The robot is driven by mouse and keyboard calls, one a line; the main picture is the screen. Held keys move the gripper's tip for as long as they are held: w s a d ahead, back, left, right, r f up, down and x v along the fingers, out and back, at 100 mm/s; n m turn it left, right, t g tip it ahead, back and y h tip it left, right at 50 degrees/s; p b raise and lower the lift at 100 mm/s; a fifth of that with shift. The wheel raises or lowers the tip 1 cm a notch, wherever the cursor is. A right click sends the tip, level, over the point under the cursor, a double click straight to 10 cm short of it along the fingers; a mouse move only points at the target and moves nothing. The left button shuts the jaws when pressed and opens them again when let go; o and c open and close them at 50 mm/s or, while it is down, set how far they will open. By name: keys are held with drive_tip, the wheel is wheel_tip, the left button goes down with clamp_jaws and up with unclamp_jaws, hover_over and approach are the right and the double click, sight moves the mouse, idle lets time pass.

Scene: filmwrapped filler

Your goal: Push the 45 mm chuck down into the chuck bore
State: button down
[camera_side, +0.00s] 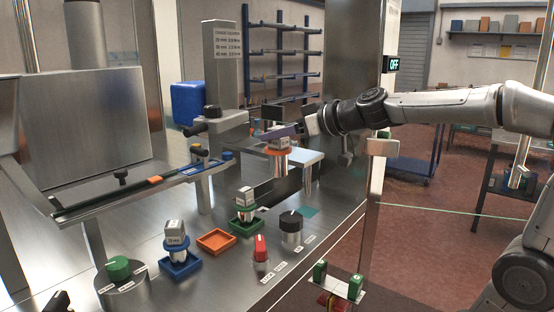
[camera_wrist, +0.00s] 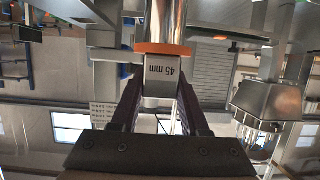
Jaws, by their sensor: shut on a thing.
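The 45 mm chuck (camera_side: 277,151) has a grey labelled block, an orange collar and a bright metal cylinder. In the side view it is upright over the steel filler block (camera_side: 306,158) at the middle. My gripper (camera_side: 284,132) is shut on its grey block from the right. In the wrist view the block (camera_wrist: 161,74) reads "45 mm" and sits between the two dark fingers of my gripper (camera_wrist: 161,88), with the orange collar and cylinder beyond. The chuck bore is hidden, and I cannot tell how deep the cylinder sits in it.
An empty orange tray (camera_side: 216,251) lies on the bench. A green tray (camera_side: 246,233) and a blue tray (camera_side: 181,272) each hold another chuck. A red knob (camera_side: 260,247) and a black knob (camera_side: 291,222) stand nearby. A steel post (camera_side: 372,200) stands in front of my arm.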

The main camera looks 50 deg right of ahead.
drive_tip(key=w+d+r+n+y, duration=0.1)
drive_tip(key=w+d+r, duration=0.3)
drive_tip(key=w+r, duration=0.7)
drive_tip(key=w+d+f, duration=0.2)
drive_tip(key=w+d, duration=0.2)
drive_tip(key=d, duration=0.3)
drive_tip(key=w+d+f+m+h, duration=0.1)
drive_tip(key=w+d+f, duration=0.2)
drive_tip(key=w+d, duration=0.2)
drive_tip(key=d, duration=0.3)
drive_tip(key=shift+w, duration=0.25)
drive_tip(key=shift+f, duration=0.1)
drive_tip(key=shift+f, duration=2.9)
wheel_tip(320, 180, down, 7)
drive_tip(key=shift+r, duration=0.15)
idle(1.3)
drive_tip(key=shift+c, duration=1.6)
unclamp_jaws()
drive_tip(key=shift+f, duration=0.25)
